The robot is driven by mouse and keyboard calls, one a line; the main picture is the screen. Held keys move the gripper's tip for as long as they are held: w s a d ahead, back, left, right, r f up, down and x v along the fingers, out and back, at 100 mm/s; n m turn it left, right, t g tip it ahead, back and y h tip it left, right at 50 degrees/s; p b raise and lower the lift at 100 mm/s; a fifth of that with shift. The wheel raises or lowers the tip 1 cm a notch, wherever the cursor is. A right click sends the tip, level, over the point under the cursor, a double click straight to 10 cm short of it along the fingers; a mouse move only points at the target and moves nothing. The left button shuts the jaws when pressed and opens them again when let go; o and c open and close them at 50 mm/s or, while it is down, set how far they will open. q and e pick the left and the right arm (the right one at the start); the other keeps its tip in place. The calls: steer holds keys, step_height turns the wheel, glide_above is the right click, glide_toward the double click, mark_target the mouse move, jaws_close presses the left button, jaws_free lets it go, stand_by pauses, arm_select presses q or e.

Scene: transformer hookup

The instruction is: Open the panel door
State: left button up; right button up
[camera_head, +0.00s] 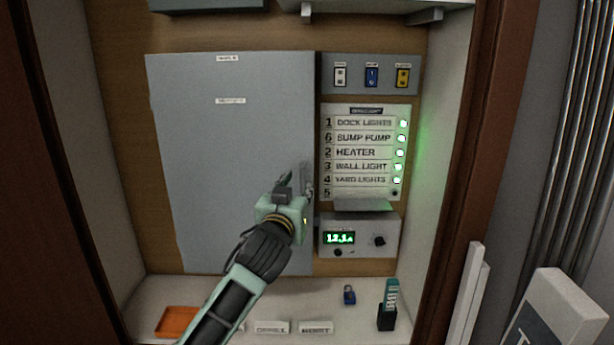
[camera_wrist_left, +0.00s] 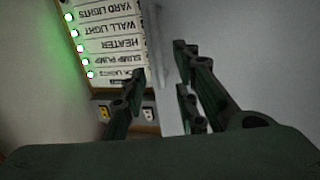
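The panel door (camera_head: 225,150) is a large flat grey sheet, shut, on the left of the cabinet's back wall. A small grey handle (camera_head: 308,178) stands at its right edge. My left gripper (camera_head: 290,181) is in front of the door's right edge, just left of the handle and partly covering that area. In the left wrist view its dark fingers (camera_wrist_left: 160,66) are apart, with a pale upright strip between them. I cannot tell whether they touch the handle. My right gripper is not in view.
Right of the door are a switch plate (camera_head: 371,75), a label board (camera_head: 362,151) with green lights, and a meter box (camera_head: 360,238) reading about 12.1.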

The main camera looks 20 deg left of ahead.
mark_target(302, 182)
arm_select(q)
steer(key=w+p, duration=0.1)
steer(key=w, duration=0.3)
steer(key=shift+w+a, duration=0.1)
steer(key=shift+w+a+f, duration=0.1)
steer(key=shift+w, duration=0.75)
steer(key=shift+c, duration=0.5)
steer(key=c, duration=0.4)
jaws_close()
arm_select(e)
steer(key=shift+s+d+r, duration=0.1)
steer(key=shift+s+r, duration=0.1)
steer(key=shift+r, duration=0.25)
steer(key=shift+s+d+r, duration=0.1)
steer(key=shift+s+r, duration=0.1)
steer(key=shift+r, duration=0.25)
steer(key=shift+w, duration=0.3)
